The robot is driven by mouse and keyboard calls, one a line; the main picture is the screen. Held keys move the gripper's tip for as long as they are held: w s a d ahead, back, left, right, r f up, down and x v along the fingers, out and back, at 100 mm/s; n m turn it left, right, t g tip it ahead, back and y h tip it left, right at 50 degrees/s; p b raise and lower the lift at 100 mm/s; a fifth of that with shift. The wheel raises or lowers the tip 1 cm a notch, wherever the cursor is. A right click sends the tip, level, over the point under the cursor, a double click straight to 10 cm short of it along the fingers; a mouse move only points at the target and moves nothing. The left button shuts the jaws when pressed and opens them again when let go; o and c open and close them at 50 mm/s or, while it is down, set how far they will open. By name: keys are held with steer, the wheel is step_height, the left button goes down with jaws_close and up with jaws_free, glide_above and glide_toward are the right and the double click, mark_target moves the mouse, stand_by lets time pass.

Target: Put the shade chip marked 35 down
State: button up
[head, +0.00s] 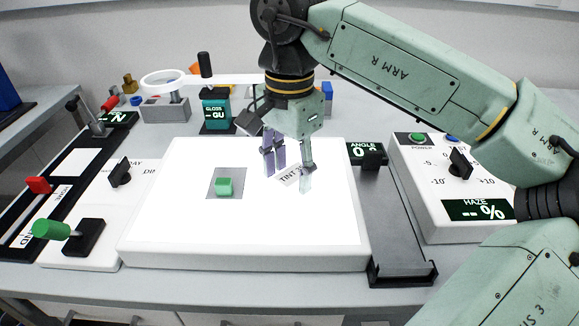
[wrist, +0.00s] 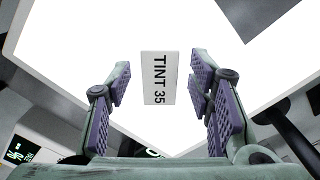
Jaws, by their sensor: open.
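The shade chip marked 35 is a small white card (wrist: 159,78) reading "TINT 35" in the wrist view, between my two fingers with a gap on each side. In the head view the chip (head: 289,179) is by the fingertips over the lit white panel (head: 190,240), partly hidden by a finger. My gripper (head: 288,170) is open, pointing down, with purple ridged pads; it also shows in the wrist view (wrist: 162,85). The pads do not touch the chip. It appears to lie on the panel, though its exact height is hard to judge.
A green block (head: 224,186) sits on a grey square (head: 212,174) left of my gripper. A black-ended rail (head: 395,225) and a HAZE box (head: 440,185) stand on the right. A ring magnifier (head: 165,82) and GLOSS device (head: 215,110) stand behind. The panel's front is clear.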

mark_target(289, 176)
step_height(289, 176, up, 12)
stand_by(0.4)
